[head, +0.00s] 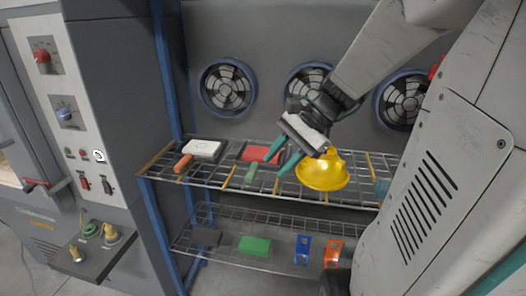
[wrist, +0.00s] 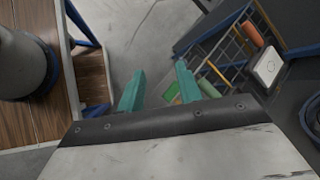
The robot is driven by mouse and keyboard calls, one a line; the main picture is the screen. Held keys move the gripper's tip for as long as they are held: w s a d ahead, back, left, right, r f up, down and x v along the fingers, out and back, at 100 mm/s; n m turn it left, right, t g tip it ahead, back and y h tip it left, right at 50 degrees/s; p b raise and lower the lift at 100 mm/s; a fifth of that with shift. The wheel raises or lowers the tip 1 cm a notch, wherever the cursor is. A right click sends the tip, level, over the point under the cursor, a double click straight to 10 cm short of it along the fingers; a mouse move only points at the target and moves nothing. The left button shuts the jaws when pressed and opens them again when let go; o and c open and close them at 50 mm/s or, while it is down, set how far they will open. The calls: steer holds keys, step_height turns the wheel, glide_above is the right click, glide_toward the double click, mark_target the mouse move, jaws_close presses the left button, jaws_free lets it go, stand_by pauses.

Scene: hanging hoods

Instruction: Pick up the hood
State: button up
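The hood is most likely the yellow dome-shaped object (head: 322,174), on or just above the upper wire shelf right of centre in the head view. I do not see it in the wrist view. My gripper (head: 272,164) is to the left of the hood, its teal fingers pointing down and left, away from it. The fingers are apart with nothing between them. In the wrist view my gripper (wrist: 159,71) also shows spread and empty. Part of the hood's upper side is close behind my wrist in the picture, and I cannot tell whether they touch.
The upper wire shelf (head: 226,178) also holds a white box (head: 203,149), an orange-handled item (head: 183,163), a red item (head: 259,154) and a green item (head: 251,173). The lower shelf holds a green block (head: 254,246) and blue (head: 302,250) and orange (head: 333,253) pieces. Round fans line the back wall.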

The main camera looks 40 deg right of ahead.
steer(key=w+d+f+m+t, duration=0.1)
steer(key=w+d+m+t, duration=0.25)
steer(key=d+m, duration=0.55)
steer(key=m+t+h, duration=0.3)
steer(key=m+t, duration=0.3)
steer(key=m, duration=0.1)
glide_above(345, 162)
step_height(345, 162, down, 3)
steer(key=x, duration=0.7)
steer(key=shift+w+r, duration=0.1)
steer(key=shift+w, duration=0.1)
jaws_close()
